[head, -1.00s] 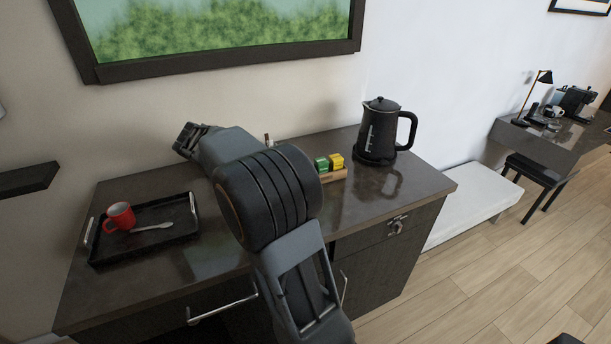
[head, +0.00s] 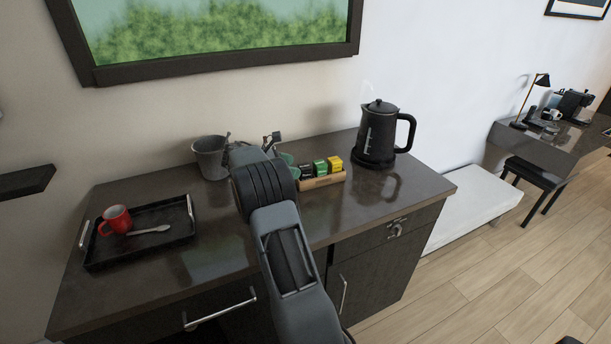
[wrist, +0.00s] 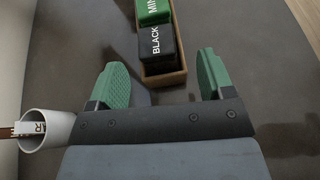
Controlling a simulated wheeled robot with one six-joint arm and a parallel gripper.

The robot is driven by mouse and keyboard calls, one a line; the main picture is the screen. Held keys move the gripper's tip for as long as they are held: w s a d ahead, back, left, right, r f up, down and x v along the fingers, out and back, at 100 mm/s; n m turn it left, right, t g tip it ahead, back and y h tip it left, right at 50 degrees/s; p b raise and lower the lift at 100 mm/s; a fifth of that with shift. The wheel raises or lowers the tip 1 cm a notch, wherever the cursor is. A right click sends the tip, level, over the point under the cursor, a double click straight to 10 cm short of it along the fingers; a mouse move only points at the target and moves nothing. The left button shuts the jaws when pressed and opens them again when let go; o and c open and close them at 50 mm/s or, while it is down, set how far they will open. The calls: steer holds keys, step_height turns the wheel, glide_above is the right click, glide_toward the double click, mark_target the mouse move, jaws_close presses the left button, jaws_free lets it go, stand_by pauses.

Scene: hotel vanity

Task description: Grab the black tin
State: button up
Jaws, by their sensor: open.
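The black tin (head: 306,170) stands at the left end of a wooden holder (head: 323,182) on the vanity top, beside a green tin (head: 320,167) and a yellow tin (head: 335,163). In the wrist view the black tin (wrist: 157,44) shows the word BLACK, with the green tin (wrist: 152,10) beyond it. My gripper (wrist: 164,84) is open and empty, with green finger pads. The black tin is ahead of the fingers, roughly between their lines. In the head view my gripper (head: 281,147) is partly hidden by my arm, left of the holder.
A black kettle (head: 378,133) stands right of the holder. A black tray (head: 172,240) holds a red mug (head: 117,218) and a spoon (head: 150,230).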

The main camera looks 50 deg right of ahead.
mark_target(306, 166)
steer(key=shift+x, duration=3.05)
steer(key=shift+w, duration=0.15)
steer(key=c, duration=1)
steer(key=shift+r, duration=0.1)
